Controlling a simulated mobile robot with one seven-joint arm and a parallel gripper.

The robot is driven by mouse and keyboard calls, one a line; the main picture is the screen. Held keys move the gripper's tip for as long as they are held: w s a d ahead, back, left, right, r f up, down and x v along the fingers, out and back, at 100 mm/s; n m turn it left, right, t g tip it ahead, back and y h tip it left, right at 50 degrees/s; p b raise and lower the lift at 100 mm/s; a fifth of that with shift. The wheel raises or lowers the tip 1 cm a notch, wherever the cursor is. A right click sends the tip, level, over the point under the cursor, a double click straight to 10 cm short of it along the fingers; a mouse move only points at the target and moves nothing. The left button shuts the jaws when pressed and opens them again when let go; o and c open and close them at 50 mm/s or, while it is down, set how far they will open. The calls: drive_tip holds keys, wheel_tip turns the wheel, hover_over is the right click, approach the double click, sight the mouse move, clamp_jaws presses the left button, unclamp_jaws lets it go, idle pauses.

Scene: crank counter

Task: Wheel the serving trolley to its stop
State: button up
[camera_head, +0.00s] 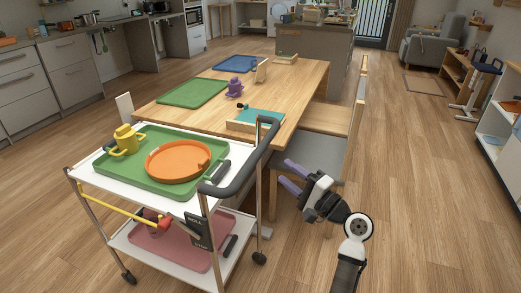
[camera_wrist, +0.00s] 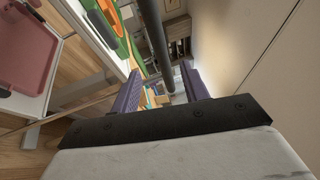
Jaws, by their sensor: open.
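The serving trolley (camera_head: 90,188) is a white two-shelf cart on dark castors, standing at the near end of the wooden table. Its thick dark push handle (camera_head: 246,168) rises on its right side, and a dark bar that looks like this handle (camera_wrist: 154,42) runs between my fingers' lines in the wrist view. My gripper (camera_head: 288,176) is open and empty, right of the handle, with its purple fingers pointing towards it. The fingers also show in the wrist view (camera_wrist: 160,84), apart from the bar. I cannot make out the trolley's stop.
The upper shelf carries a green tray (camera_head: 210,150) with an orange round dish (camera_head: 178,161) and a yellow two-handled cup (camera_head: 126,139). A pink tray (camera_head: 170,247) lies below. Floor (camera_head: 430,190) at right is clear.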

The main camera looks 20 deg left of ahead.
sight(259, 151)
drive_tip(key=p+x, duration=0.2)
drive_tip(key=x, duration=0.9)
drive_tip(key=shift+w+a, duration=0.2)
drive_tip(key=shift+a, duration=0.15)
drive_tip(key=shift+c, duration=0.2)
clamp_jaws()
